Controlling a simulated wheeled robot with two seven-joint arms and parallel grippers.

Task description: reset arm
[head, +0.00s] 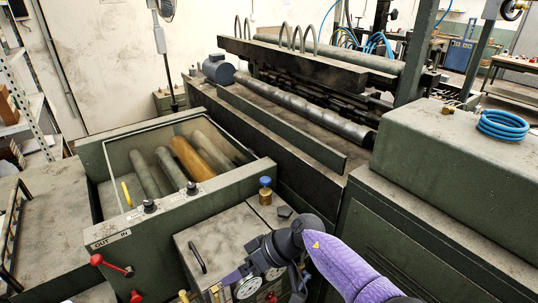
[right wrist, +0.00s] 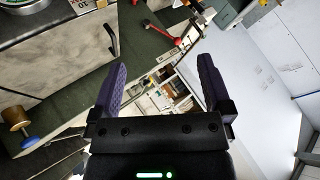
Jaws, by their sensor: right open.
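My right gripper (head: 262,266) is low in the middle of the head view, above the front of the green machine near its round gauges (head: 249,287). In the right wrist view its two purple fingers stand wide apart with nothing between them (right wrist: 162,65). It touches nothing that I can see. My left gripper is in neither view.
A green feeder box (head: 190,203) with rollers under a clear cover stands left of my right arm. A red-knobbed lever (head: 112,265) sticks out at its front left. A blue-capped knob (head: 265,182) stands behind the gripper. A green housing (head: 450,165) with a coiled blue hose (head: 502,125) is at right.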

